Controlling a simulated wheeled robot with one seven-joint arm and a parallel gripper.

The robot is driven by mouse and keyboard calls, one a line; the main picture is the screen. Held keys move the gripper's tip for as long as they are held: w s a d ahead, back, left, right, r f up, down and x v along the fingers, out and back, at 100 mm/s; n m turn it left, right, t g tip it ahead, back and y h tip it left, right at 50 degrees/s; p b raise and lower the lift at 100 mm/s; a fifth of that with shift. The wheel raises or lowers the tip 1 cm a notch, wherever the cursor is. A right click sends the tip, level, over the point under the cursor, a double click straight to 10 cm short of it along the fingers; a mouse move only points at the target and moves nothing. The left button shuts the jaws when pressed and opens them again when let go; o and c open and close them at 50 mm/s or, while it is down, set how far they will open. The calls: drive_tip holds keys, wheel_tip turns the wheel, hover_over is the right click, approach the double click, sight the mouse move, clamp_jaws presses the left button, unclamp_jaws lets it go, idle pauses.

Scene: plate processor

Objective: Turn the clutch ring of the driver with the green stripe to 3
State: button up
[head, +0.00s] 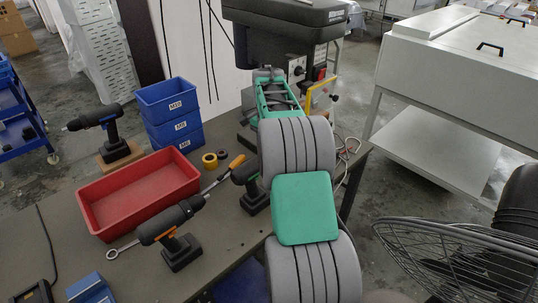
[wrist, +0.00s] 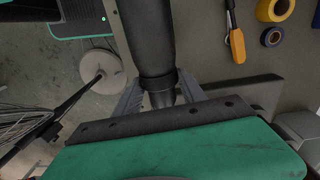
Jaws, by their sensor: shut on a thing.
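A black driver (head: 250,184) stands on the table, partly hidden behind my arm in the head view. In the wrist view its dark barrel (wrist: 148,35) runs down from the top edge to its front end. My gripper (wrist: 160,97) has one grey finger on each side of the driver's front collar and is shut on it. The ring's numbers and mark cannot be read, and no stripe colour shows in the wrist view. My gripper is hidden in the head view. An orange-marked driver (head: 172,228) stands nearer, and another driver (head: 98,120) stands on a wooden block farther back.
A red bin (head: 137,215) and stacked blue bins (head: 168,100) stand left of my arm. A drill press (head: 285,30) stands behind; a fan (head: 460,260) is at right.

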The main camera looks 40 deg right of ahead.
drive_tip(key=shift+s+f+t+b, duration=0.2)
drive_tip(key=shift+t+b, duration=0.6)
drive_tip(key=shift+b, duration=0.45)
drive_tip(key=shift+s+r+t+b, duration=0.2)
drive_tip(key=shift+t+b, duration=0.3)
drive_tip(key=shift+t, duration=0.7)
drive_tip(key=t, duration=0.1)
drive_tip(key=t+b, duration=0.1)
drive_tip(key=t, duration=0.1)
drive_tip(key=t+y+b, duration=0.1)
drive_tip(key=t, duration=0.1)
drive_tip(key=shift+s+d+f, duration=0.1)
drive_tip(key=shift+s+f, duration=0.25)
drive_tip(key=shift+t+b, duration=0.8)
drive_tip(key=shift+t, duration=0.4)
drive_tip(key=shift+y, duration=0.3)
drive_tip(key=o, duration=1.4)
drive_tip(key=shift+s, duration=0.1)
